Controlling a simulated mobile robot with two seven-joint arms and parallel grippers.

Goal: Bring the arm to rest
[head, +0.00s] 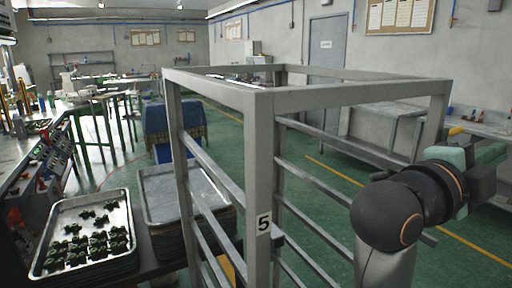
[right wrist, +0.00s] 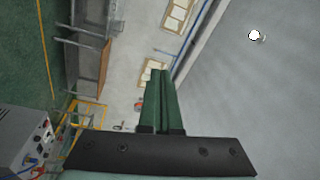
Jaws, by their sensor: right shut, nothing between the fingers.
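My right arm (head: 405,210) comes up at the lower right of the head view, bent, with its dark round joint beside the grey rack (head: 262,150). In the head view the arm's far end runs out toward the right edge, and I cannot make out its fingertips there. In the right wrist view my right gripper (right wrist: 160,78) shows as two green fingers pressed together. It is shut and empty, with nothing at its tips. My left gripper is not in view.
The rack stands in front, marked 5, close to the right arm. A tray of small dark green parts (head: 66,272) and a stack of empty trays (head: 213,215) lie at the left. A bench (head: 380,122) stands behind the rack. Green floor (head: 335,185) is open between.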

